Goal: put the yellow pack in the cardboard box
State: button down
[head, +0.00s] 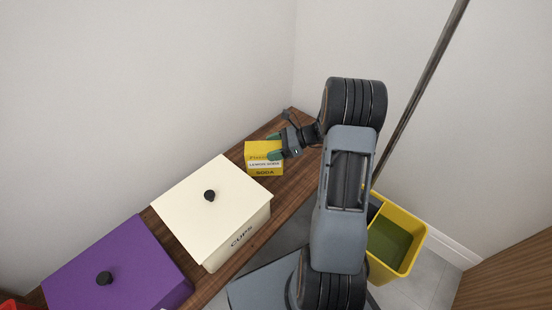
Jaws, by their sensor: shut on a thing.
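The yellow pack (264,158), with a white band and the word SODA, is at the far part of the wooden shelf, just behind the cream box. My gripper (275,146) reaches it from the right, with its green fingertips closed on the pack's upper right part. I cannot tell whether the pack touches the shelf or hangs slightly above it. No plain brown cardboard box shows in this view.
A cream box (238,237) marked CUPS and a purple box (122,268), both with black-knobbed lids on, stand on the wooden shelf (302,178) against the wall. A yellow bucket (409,262) and a pole (420,88) are at right.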

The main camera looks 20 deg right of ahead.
jog(key=shift+f+b, duration=1.05)
jog(key=shift+f, duration=1.35)
jog(key=shift+c, duration=0.6)
grip_release()
